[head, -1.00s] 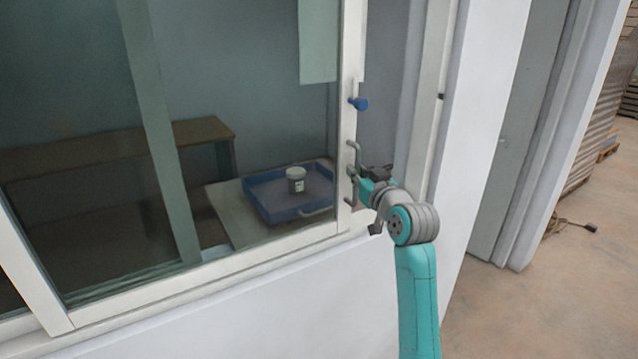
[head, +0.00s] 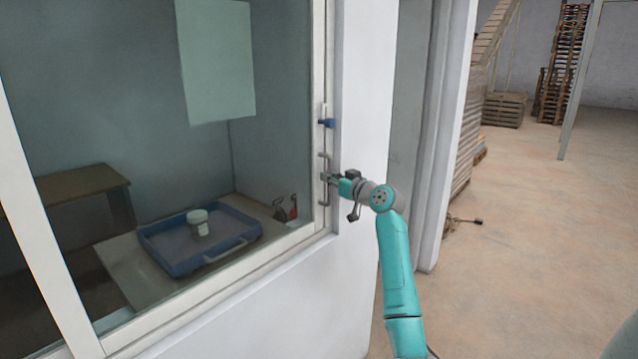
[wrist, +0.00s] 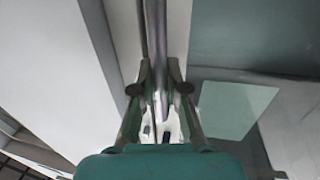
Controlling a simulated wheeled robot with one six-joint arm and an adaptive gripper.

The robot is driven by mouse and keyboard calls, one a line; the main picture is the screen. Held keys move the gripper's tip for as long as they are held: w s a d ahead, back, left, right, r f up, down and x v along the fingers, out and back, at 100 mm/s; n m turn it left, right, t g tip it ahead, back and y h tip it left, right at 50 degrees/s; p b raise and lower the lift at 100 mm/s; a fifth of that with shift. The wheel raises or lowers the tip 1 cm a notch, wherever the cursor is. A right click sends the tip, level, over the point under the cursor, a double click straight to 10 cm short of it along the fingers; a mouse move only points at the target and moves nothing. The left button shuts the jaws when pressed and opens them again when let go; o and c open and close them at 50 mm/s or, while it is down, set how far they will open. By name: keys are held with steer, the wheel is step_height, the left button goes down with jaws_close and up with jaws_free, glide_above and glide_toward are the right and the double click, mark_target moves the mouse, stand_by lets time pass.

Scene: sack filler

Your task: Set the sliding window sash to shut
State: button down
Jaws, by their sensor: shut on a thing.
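The sliding window sash (head: 319,60) is a glazed panel with a white stile at its right side. In the head view the stile stands close against the right side of the window frame, with no clear gap visible. A grey vertical pull handle (head: 324,197) is on the stile. My gripper (head: 330,179) is at the handle. In the wrist view the handle bar (wrist: 155,40) runs between the two fingers of my gripper (wrist: 158,92), which are shut on it. A blue knob (head: 327,123) sits on the stile above the handle.
Behind the glass, a blue tray (head: 176,262) with a white-lidded jar (head: 198,222) stands on a table, near a brown bench (head: 75,185). A pale sheet (head: 217,60) hangs behind the glass. Right of the white wall (head: 360,100) is open floor (head: 530,240).

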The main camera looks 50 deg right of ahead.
steer(key=shift+d, duration=0.3)
steer(key=c, duration=1.2)
jaws_free()
steer(key=shift+d, duration=0.2)
steer(key=shift+a, duration=0.1)
steer(key=s, duration=0.4)
steer(key=s+a, duration=0.1)
steer(key=s, duration=0.3)
steer(key=s+a, duration=0.1)
steer(key=s, duration=0.2)
steer(key=shift+s+a, duration=0.15)
steer(key=shift+s, duration=0.25)
